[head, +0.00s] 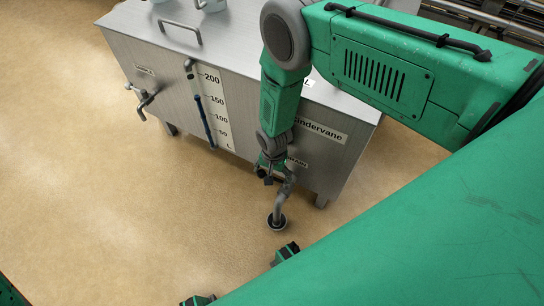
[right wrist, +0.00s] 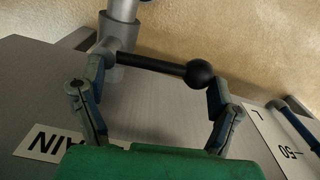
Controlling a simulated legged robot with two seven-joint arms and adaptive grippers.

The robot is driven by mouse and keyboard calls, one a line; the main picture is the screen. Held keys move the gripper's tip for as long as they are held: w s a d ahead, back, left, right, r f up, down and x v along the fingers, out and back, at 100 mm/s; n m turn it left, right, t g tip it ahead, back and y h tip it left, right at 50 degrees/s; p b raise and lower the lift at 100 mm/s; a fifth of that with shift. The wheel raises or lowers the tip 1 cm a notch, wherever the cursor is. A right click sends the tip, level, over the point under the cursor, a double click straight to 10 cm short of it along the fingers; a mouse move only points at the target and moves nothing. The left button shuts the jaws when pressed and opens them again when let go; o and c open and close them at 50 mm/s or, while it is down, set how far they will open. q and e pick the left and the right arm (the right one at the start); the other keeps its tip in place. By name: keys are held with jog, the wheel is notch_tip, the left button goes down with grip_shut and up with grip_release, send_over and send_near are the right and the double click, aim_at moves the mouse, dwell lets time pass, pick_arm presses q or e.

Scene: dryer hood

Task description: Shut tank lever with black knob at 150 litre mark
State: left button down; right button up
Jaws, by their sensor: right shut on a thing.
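The tank (head: 160,75) is a grey metal box with a scale strip (head: 214,105) on its front. In the head view, the blue column in the sight tube (head: 203,122) tops out about level with the 150 mark. The lever (right wrist: 150,63), a dark bar with a round black knob (right wrist: 200,73), extends from the grey drain pipe (right wrist: 121,40) in the right wrist view. My right gripper (right wrist: 155,95) is at the drain, shut on the lever; one finger is near the pipe end, the other beside the knob.
A downturned spout (head: 279,205) stands below the drain, with a dark round opening (head: 277,222) at its end. Another valve handle (head: 145,103) juts from the tank's left front. The tan floor (head: 90,200) in front and to the left is clear.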

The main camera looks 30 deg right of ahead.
jog(key=shift+s+d+f, duration=0.15)
jog(key=shift+s, duration=0.25)
jog(key=shift+s+d+f, duration=0.1)
jog(key=shift+s+d, duration=0.05)
jog(key=shift+s, duration=0.2)
jog(key=o, duration=1.5)
jog(key=shift+w+r, duration=0.1)
jog(key=shift+w, duration=0.05)
jog(key=shift+r, duration=0.3)
notch_tip(320, 180, up, 11)
jog(key=shift+w+a+r, duration=0.1)
